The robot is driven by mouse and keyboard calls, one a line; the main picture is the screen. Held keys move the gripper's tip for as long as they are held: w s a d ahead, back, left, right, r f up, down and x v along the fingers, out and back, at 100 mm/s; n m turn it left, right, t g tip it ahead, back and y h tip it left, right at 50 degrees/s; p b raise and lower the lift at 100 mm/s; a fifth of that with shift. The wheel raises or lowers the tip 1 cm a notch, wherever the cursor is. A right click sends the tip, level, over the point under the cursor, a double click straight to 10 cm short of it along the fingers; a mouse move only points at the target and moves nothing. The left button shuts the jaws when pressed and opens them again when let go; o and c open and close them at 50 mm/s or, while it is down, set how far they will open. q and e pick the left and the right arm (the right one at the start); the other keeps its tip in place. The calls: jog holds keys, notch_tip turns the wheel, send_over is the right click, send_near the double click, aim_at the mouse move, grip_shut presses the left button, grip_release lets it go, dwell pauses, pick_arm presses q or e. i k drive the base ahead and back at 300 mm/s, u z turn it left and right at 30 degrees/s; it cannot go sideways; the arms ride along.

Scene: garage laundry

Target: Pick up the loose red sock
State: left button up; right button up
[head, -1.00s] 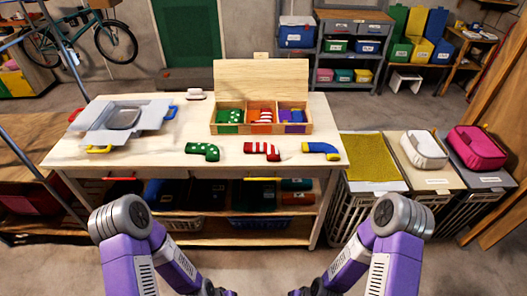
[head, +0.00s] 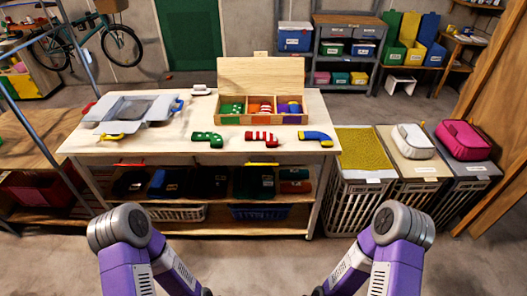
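The loose red sock (head: 261,137), red with white stripes, lies flat on the wooden table (head: 170,147) near its front edge. It lies between a green sock with white dots (head: 207,139) on the left and a blue sock with yellow (head: 316,138) on the right, apart from both. Behind it stands an open wooden box (head: 262,118) with three compartments holding green, red-orange and blue-purple items. My two arms show at the bottom of the head view, short of the table. Both grippers are out of the picture.
A grey folding device (head: 131,109) lies on the table's left part, with a small white-topped brush (head: 201,90) behind. Lidded hampers (head: 372,150) stand to the right. The lower shelf (head: 235,222) holds baskets and folded clothes. Bare floor lies before the table.

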aim_at(271, 141)
jog(key=z, duration=0.3)
jog(key=i, duration=1)
jog(key=u, duration=0.85)
